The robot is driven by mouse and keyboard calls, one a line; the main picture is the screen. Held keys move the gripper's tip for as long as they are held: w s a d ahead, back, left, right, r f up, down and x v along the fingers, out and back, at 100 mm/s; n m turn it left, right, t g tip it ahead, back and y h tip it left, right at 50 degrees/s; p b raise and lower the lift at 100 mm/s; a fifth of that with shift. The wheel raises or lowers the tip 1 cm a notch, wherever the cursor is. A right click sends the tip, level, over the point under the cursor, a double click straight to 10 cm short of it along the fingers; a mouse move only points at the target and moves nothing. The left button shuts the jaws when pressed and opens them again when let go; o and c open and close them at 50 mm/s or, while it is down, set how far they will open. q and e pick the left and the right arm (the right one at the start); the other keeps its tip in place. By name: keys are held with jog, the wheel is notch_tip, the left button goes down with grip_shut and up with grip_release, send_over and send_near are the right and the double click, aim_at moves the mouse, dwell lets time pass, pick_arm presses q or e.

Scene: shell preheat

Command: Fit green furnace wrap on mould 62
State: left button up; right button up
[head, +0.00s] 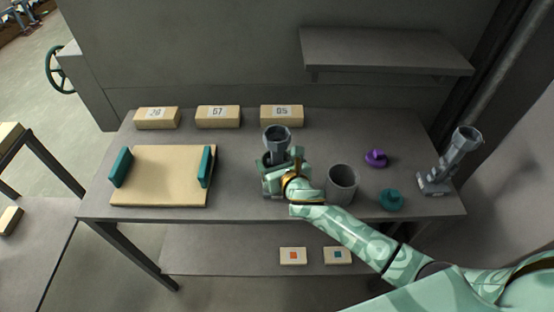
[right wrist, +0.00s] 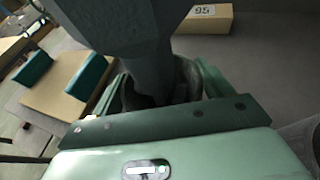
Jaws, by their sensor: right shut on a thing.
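My right gripper (head: 279,172) is shut on a grey upright piece with a flared, open cup top (head: 276,139), at the middle of the table. In the right wrist view this grey piece (right wrist: 140,50) stands between the fingers; its lower end is hidden. I see no label that reads 62 and cannot tell which thing is the wrap. My left gripper is out of view.
A grey open cup (head: 342,183) stands close right of the gripper. A wooden board with teal end walls (head: 162,178) lies at left. Numbered blocks (head: 218,117) line the back. A wall shelf (head: 385,50) overhangs the back right. Cards (head: 293,256) with coloured squares lie below.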

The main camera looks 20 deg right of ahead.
jog(key=shift+p, duration=0.3)
dwell(0.4)
jog(key=o, duration=1)
jog(key=shift+s, duration=0.1)
jog(key=p+v, duration=0.2)
jog(key=v, duration=1.4)
jog(key=shift+s+r, duration=0.1)
